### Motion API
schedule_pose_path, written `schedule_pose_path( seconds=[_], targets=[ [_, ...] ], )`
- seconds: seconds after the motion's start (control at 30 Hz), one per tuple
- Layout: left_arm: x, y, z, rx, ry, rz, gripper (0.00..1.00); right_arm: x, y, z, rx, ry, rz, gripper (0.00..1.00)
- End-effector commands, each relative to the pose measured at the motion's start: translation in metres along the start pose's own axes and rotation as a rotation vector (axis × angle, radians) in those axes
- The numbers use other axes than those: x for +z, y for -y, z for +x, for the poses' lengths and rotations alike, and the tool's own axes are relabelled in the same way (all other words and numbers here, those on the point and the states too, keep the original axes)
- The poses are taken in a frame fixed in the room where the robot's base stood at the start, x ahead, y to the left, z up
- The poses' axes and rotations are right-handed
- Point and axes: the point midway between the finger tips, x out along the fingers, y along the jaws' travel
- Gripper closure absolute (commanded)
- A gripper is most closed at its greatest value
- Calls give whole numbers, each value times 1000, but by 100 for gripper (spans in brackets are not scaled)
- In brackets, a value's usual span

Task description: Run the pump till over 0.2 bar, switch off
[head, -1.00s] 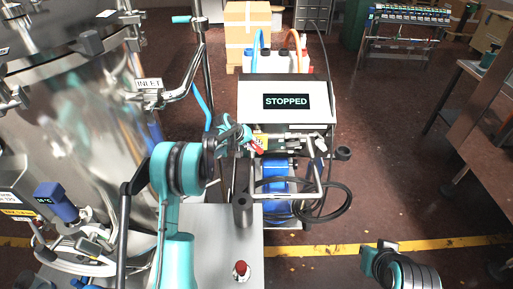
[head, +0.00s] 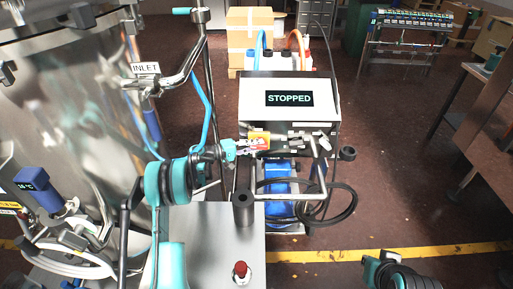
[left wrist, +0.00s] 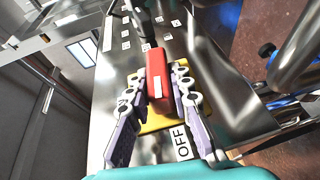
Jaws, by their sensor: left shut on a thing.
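The pump cart's grey control box (head: 260,92) stands ahead of me, and its display (head: 289,98) reads STOPPED. Below it is a blue pump motor (head: 279,180). A red switch handle (left wrist: 157,75) sits on a yellow plate (left wrist: 153,126) on the box's metal face, with an OFF label (left wrist: 182,142) beside it. My left gripper (head: 253,146) is at this switch, and in the left wrist view its fingers (left wrist: 160,85) lie on both sides of the red handle, shut on it. My right arm shows at the lower right, its gripper out of view. I see no readable pressure value.
A steel vessel (head: 60,120) with an INLET label (head: 145,68) fills the left. A steel surface with a red-topped knob (head: 240,271) lies in front. A black hose (head: 345,205) coils right of the motor.

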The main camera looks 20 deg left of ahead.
Motion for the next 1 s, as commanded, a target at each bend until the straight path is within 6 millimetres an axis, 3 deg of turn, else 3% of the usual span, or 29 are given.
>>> schedule_pose_path(
  seconds=[0.33, 0.87, 0.9, 0.97, 1.0],
  targets=[
    [1, 2, 0, 121, 1, -50, 100, 1, 0, 1, 0, 0, 0, 100],
    [1, 2, 0, 140, 2, -59, 100, 1, 0, 1, 0, 0, 0, 100],
    [1, 2, 0, 140, 2, -59, 72, 1, 0, 1, 0, 0, 0, 100],
    [1, 2, 0, 140, 2, -59, 59, 1, 0, 1, 0, 0, 0, 100],
    [1, 2, 0, 139, 1, -59, 59, 1, 0, 1, 0, 0, 0, 100]
  ],
)
